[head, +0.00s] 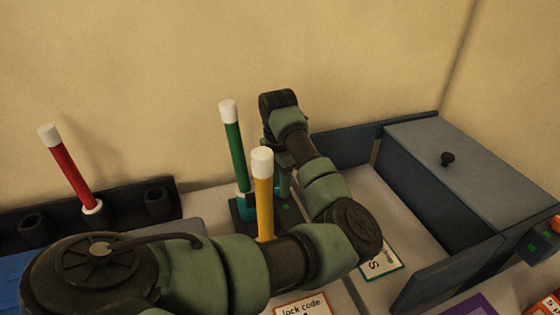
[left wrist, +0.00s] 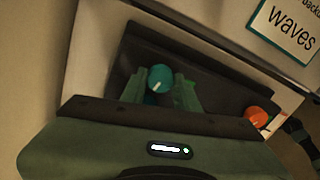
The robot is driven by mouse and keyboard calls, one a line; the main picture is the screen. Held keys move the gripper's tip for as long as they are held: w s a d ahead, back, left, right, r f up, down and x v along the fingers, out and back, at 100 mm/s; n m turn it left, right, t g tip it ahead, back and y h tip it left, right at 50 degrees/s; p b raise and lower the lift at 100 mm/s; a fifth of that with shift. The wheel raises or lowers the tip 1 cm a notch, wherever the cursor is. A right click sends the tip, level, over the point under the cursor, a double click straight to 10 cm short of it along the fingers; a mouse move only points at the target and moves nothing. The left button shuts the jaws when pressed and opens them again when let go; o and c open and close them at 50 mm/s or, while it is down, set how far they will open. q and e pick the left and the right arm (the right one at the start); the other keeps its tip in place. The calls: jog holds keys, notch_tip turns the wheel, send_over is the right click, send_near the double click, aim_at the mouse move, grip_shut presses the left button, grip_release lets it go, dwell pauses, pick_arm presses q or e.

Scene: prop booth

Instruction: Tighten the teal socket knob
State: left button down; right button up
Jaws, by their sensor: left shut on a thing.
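The teal knob (left wrist: 161,78), round with a pale pointer mark, shows in the left wrist view above a dark base plate (left wrist: 215,75). My left gripper (left wrist: 160,92) has its green fingers on both sides of it, shut on it. In the head view my left gripper (head: 282,185) points down behind the yellow stick, at the dark base (head: 240,212); the knob is hidden there. A green stick with a white top (head: 234,145) stands in a teal socket (head: 245,205) beside the gripper. My right gripper is not in view.
A yellow white-topped stick (head: 264,200) stands in front of the gripper. A red stick (head: 70,170) leans in the black rack (head: 120,208) at left. A grey cabinet (head: 470,170) stands at right. An orange knob (left wrist: 256,118) shows beside the base in the wrist view.

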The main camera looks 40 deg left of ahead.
pick_arm(q)
jog(key=shift+w+r+m, duration=0.1)
jog(key=shift+m, duration=0.5)
jog(key=c, duration=1.1)
grip_release()
jog(key=shift+o, duration=0.2)
notch_tip(320, 180, up, 8)
jog(key=shift+a+f+b, duration=0.1)
jog(key=shift+a+b, duration=0.05)
jog(key=shift+b, duration=0.4)
